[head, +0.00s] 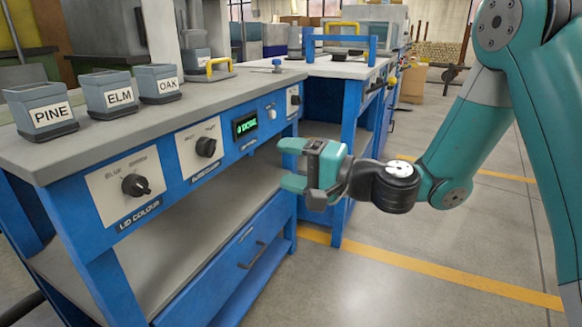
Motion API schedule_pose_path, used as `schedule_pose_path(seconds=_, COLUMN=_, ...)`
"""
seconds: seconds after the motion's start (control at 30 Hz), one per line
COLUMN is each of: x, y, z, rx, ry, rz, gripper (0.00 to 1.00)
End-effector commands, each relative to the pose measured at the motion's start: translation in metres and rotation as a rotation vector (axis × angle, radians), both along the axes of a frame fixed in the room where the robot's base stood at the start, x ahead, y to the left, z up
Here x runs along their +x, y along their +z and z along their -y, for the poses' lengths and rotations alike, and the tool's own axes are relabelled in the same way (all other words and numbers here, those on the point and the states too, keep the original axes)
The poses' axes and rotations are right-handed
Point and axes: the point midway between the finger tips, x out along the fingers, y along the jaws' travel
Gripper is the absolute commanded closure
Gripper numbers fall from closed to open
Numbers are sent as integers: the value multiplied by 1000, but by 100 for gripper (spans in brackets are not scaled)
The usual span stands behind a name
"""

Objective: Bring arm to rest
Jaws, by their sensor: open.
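My gripper (291,165) is at the end of my teal arm, in the middle of the head view. Its jaws are open and point left, with nothing between them. It hangs in the air in front of the blue workbench, near the bench's right end. It appears apart from the bench front, though the exact gap cannot be told. My arm reaches in from the right edge of the view and is bent.
The blue workbench's grey top (190,112) bears bins marked PINE (40,108), ELM (106,93) and OAK (157,83). Its front has a lid colour knob (136,185), a second knob (206,147) and a green display (245,124). Open floor (440,225) lies right.

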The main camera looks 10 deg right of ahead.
Motion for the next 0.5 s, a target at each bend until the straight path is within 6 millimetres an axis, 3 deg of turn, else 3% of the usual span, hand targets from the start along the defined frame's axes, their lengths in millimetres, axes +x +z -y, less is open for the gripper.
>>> schedule_pose_path(seconds=0.13, x=-7, y=3, z=-7, rx=-28, ry=35, rz=15, gripper=31)
schedule_pose_path(seconds=0.23, x=-33, y=8, z=-27, rx=-141, ry=153, rz=60, gripper=31)
schedule_pose_path(seconds=0.37, x=-96, y=6, z=-54, rx=-427, ry=406, rz=141, gripper=31)
schedule_pose_path(seconds=0.5, x=-160, y=-8, z=-47, rx=-758, ry=640, rz=174, gripper=31)
